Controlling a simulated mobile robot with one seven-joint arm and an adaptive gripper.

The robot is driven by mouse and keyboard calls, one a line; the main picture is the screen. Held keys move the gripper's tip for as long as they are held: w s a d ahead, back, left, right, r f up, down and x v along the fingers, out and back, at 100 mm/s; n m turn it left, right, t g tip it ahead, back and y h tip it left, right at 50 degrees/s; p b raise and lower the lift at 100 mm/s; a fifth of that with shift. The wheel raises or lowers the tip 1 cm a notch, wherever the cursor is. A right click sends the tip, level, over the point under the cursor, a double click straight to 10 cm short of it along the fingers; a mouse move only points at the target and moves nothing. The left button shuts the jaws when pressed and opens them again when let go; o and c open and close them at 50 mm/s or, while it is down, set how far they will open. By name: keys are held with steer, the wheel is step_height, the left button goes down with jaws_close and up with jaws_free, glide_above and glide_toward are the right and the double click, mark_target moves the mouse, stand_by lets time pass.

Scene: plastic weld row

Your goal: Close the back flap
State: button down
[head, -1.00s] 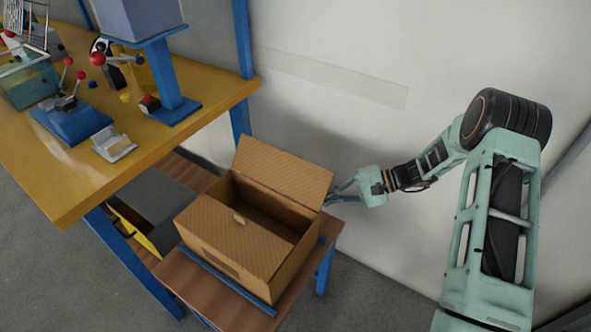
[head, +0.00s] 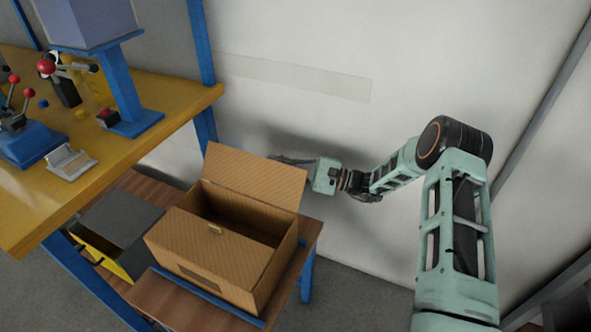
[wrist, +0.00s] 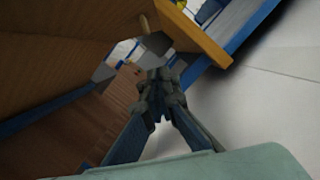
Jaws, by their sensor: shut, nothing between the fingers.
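In the wrist view my gripper (wrist: 158,80) is shut and empty, with a brown surface filling the upper left. I cannot tell whether the fingers touch the flap.
The box rests on a small wood-topped stand (head: 160,297) with blue legs. A yellow workbench (head: 40,215) with fixtures stands at the left. A dark and yellow bin (head: 117,230) sits below it. A pale wall (head: 290,100) stands close behind the box and arm.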

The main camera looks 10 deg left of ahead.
mark_target(271, 163)
steer(key=shift+s+a+r, duration=0.2)
steer(key=shift+s+r, duration=0.35)
steer(key=shift+s, duration=0.25)
steer(key=shift+s+a+r, duration=0.2)
steer(key=shift+s+r, duration=0.35)
steer(key=shift+s, duration=0.2)
steer(key=shift+r, duration=0.15)
